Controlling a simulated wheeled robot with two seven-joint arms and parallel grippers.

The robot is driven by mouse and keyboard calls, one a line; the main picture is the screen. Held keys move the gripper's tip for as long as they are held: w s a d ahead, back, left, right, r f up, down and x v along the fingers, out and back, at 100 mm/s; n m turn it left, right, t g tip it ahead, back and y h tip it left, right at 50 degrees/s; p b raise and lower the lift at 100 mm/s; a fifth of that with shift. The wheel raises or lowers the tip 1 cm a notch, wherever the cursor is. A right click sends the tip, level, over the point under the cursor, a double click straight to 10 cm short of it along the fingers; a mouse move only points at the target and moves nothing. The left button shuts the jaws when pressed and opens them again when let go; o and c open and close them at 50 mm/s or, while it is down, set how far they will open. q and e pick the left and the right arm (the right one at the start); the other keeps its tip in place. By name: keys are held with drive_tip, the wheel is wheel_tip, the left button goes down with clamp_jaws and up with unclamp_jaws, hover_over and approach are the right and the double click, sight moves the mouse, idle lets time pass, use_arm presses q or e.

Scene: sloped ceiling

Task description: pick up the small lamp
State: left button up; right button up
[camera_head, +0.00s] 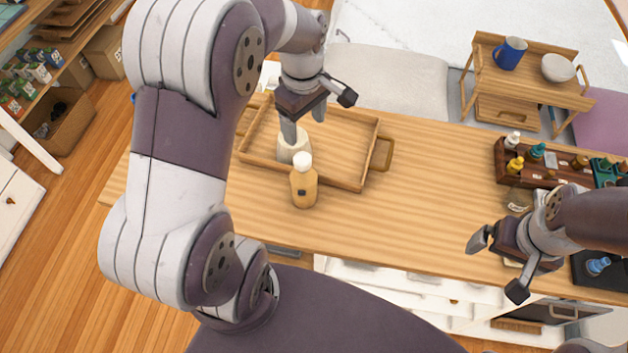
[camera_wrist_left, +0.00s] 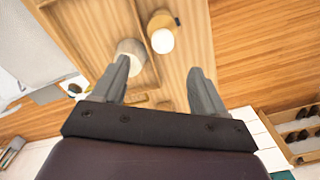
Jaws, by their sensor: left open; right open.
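A cream, tapered piece (camera_head: 293,146), which looks like the small lamp, stands in the near left part of a wooden tray (camera_head: 350,184) on the long table. It also shows in the left wrist view (camera_wrist_left: 130,52), beside the left fingertip. My left gripper (camera_head: 318,113) is open above the tray, close to the cream piece; whether they touch I cannot tell. An amber bottle with a white top (camera_head: 303,188) stands just outside the tray's near side. It also shows in the left wrist view (camera_wrist_left: 161,30), between the finger lines. My right gripper (camera_head: 498,264) is open and empty over the table's near edge.
The wooden table (camera_head: 430,190) is clear between the tray and a dark rack of small bottles (camera_head: 540,178) at the right. Behind it stands a wooden cart (camera_head: 515,90) with a blue mug (camera_head: 510,53) and a white bowl (camera_head: 558,68). My left arm covers the table's left part.

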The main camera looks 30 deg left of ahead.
sight(302, 154)
use_arm(q)
drive_tip(key=f, duration=0.2)
drive_tip(key=a+f+p, duration=0.1)
drive_tip(key=shift+s+a+f, duration=0.1)
drive_tip(key=shift+s+f, duration=0.05)
drive_tip(key=shift+s, duration=0.25)
drive_tip(key=f, duration=0.2)
drive_tip(key=d+f+p, duration=0.1)
drive_tip(key=f, duration=0.1)
drive_tip(key=shift+w, duration=0.35)
drive_tip(key=f, duration=0.1)
drive_tip(key=f+p, duration=0.1)
drive_tip(key=f, duration=0.1)
drive_tip(key=f+p, duration=0.1)
drive_tip(key=f, duration=0.1)
drive_tip(key=shift+s+a+f, duration=0.1)
drive_tip(key=shift+s+a, duration=0.2)
drive_tip(key=shift+f, duration=0.1)
drive_tip(key=shift+w+d, duration=0.1)
drive_tip(key=shift+d, duration=0.1)
drive_tip(key=c, duration=1.3)
clamp_jaws()
use_arm(e)
drive_tip(key=r, duration=0.4)
drive_tip(key=shift+s+a, duration=0.1)
drive_tip(key=shift+a, duration=0.15)
